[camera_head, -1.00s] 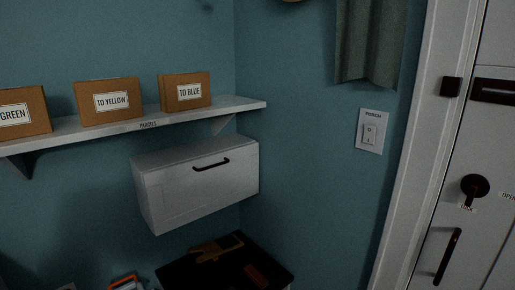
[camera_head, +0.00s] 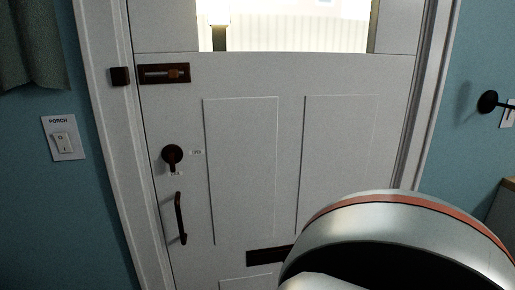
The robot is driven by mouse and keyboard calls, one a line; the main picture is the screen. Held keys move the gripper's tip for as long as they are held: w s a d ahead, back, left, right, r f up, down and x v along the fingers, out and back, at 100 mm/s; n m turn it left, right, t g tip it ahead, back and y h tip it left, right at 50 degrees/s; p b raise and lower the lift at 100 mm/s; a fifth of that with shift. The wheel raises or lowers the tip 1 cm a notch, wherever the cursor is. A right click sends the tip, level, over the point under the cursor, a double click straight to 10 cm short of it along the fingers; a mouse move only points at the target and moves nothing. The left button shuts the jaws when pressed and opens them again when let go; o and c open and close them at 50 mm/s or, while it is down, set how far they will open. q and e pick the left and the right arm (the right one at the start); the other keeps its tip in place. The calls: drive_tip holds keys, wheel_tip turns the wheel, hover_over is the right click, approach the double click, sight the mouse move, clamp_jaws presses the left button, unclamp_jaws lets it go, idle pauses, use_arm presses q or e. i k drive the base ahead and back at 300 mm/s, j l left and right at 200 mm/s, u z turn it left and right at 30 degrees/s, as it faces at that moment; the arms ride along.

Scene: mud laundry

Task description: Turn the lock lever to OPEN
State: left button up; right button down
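The lock lever (camera_head: 173,157) is a dark round knob with a short lever, on the left side of the white door (camera_head: 240,77). Its lever points down, toward a small label below it that is too small to read now. A small OPEN label (camera_head: 196,152) sits to the right of the knob. A large silver and orange rounded part of my own arm fills the lower right. Neither gripper's fingers show.
A dark vertical handle (camera_head: 181,218) is below the lock, and a dark slide bolt (camera_head: 165,73) is above it. A mail slot (camera_head: 268,256) is low on the door. A PORCH switch (camera_head: 63,138) is on the left wall. A dark hook (camera_head: 488,102) is on the right wall.

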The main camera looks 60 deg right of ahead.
sight(172, 156)
drive_tip(key=z, duration=2.15)
